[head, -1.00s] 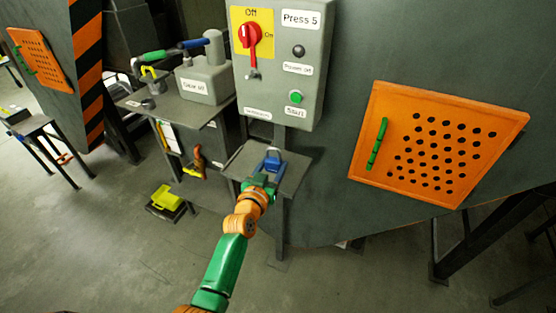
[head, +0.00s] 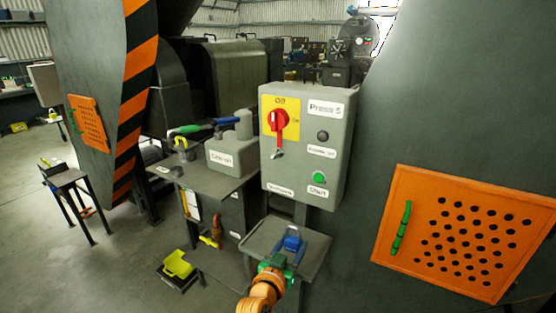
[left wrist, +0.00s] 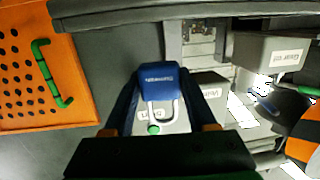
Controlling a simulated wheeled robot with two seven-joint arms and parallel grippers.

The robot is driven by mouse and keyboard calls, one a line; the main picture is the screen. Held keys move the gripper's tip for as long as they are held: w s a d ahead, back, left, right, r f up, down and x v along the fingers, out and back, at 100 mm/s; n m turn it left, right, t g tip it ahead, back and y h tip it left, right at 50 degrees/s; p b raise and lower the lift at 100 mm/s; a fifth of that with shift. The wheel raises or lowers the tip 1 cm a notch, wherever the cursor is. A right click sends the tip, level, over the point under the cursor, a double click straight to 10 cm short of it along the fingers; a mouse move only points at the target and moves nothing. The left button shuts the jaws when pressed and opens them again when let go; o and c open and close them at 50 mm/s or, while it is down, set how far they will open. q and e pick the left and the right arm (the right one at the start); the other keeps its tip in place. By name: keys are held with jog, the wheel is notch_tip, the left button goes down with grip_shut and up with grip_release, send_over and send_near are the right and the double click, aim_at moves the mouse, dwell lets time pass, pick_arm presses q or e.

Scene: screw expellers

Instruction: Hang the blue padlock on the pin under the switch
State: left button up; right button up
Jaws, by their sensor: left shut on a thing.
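The blue padlock (head: 292,243) is in my left gripper (head: 281,258), over the small grey shelf below the switch box. In the left wrist view the padlock (left wrist: 160,82) sits between the two dark fingers of the left gripper (left wrist: 158,76), its pale shackle extending down the picture, with a green button visible near it. Whether the padlock touches the shelf is unclear. The red switch (head: 279,120) is on a yellow plate on the grey box. The pin (head: 278,154) shows as a small metallic part under the switch. My right gripper is out of view.
The grey shelf (head: 258,244) stands under the box (head: 330,165), which projects over it. An orange perforated panel (head: 470,285) with a green handle is at right. A grey table (head: 190,180) with a tool on it stands at left.

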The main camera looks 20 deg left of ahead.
pick_arm(q)
jog(key=s+a+r+p, duration=0.1)
jog(key=s+a+r, duration=0.15)
jog(key=r, duration=0.35)
jog(key=s+a+r+m+h+p, duration=0.1)
jog(key=s+a+r, duration=0.1)
jog(key=a+r, duration=0.25)
jog(key=s+a+r+p, duration=0.1)
jog(key=s+a+r, duration=0.2)
jog(key=r, duration=0.4)
jog(key=w+b, duration=0.2)
jog(key=w, duration=0.7)
jog(key=shift+w+d+f, duration=0.2)
jog(key=shift+d+f, duration=0.1)
jog(key=shift+f, duration=0.05)
jog(key=shift+w, duration=0.1)
jog(key=shift+w+b, duration=0.35)
jog(key=shift+w, duration=0.25)
